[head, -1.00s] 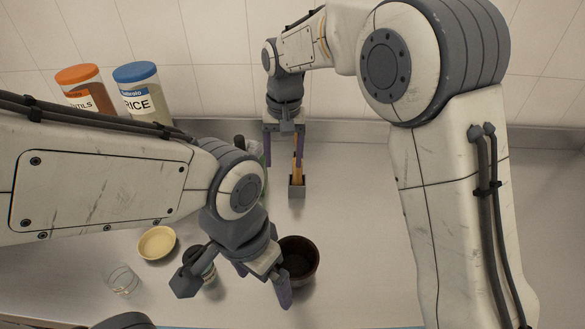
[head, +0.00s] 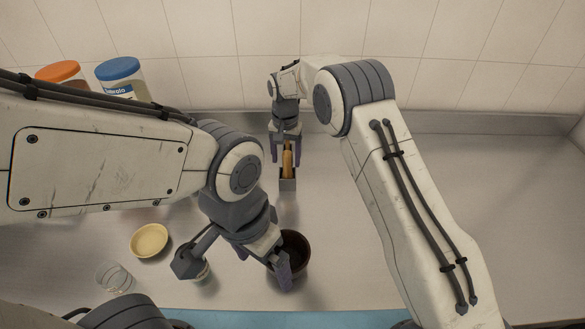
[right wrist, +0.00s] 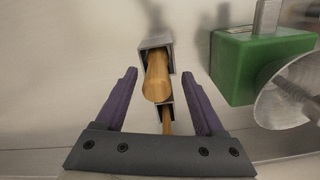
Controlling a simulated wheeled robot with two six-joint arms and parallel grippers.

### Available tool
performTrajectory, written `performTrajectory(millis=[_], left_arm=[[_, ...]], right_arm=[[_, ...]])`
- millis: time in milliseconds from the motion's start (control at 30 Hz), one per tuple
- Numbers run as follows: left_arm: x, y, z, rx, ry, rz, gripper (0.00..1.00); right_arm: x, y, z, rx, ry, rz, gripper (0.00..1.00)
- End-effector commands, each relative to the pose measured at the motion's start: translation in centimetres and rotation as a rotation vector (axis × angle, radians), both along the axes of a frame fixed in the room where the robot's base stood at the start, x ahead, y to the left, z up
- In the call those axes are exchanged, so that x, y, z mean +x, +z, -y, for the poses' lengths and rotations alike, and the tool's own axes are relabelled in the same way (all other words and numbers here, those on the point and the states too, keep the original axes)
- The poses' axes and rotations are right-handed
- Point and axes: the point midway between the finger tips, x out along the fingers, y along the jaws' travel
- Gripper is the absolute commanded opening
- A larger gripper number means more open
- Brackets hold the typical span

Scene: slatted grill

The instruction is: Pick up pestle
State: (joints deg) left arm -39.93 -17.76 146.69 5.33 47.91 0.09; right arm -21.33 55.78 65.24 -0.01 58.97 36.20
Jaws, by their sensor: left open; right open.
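The pestle appears to be the light wooden rod (head: 287,158) standing in a small grey box-shaped holder (head: 287,185). In the right wrist view the wooden rod (right wrist: 157,76) rises from the grey holder (right wrist: 156,42). My right gripper (head: 286,163) is open, with one finger on each side of the rod and a visible gap on both sides. A thinner wooden stick (right wrist: 167,122) also shows nearer the palm. My left gripper (head: 264,268) is open and empty, over the left edge of a dark bowl (head: 296,248) that it partly hides.
A green block (right wrist: 258,65) and a round metal piece (right wrist: 290,95) are right of the right gripper in the wrist view. A yellow bowl (head: 149,240), a glass (head: 113,277) and blue-lidded (head: 118,69) and orange-lidded (head: 58,71) jars are left. The counter's right side is clear.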

Motion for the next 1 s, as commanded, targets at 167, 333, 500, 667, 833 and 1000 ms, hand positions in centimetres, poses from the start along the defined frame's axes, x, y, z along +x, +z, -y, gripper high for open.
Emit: performTrajectory(millis=[167, 333, 500, 667, 833, 1000], left_arm=[[0.0, 1.7, 0.0, 0.000, 0.001, 0.000, 0.99], [0.0, 1.8, 0.0, 0.000, 0.001, 0.000, 0.99], [0.0, 1.7, 0.0, 0.000, 0.001, 0.000, 0.99], [0.0, 1.7, 0.0, 0.000, 0.001, 0.000, 0.99], [0.0, 1.7, 0.0, 0.000, 0.001, 0.000, 0.99], [0.0, 1.6, 0.0, 0.000, 0.001, 0.000, 0.99]], right_arm=[[-0.3, -2.4, 0.3, -0.001, -0.001, -0.003, 0.71], [-0.3, -3.4, 0.4, 0.000, -0.002, 0.000, 0.71], [-0.3, -3.4, 0.4, 0.000, -0.002, 0.000, 0.71], [-0.3, -3.4, 0.4, 0.000, -0.003, 0.000, 0.10], [-0.2, -3.3, 0.4, 0.001, -0.003, 0.001, 0.00], [-0.2, -3.2, 0.4, 0.001, -0.003, 0.001, 0.00]])
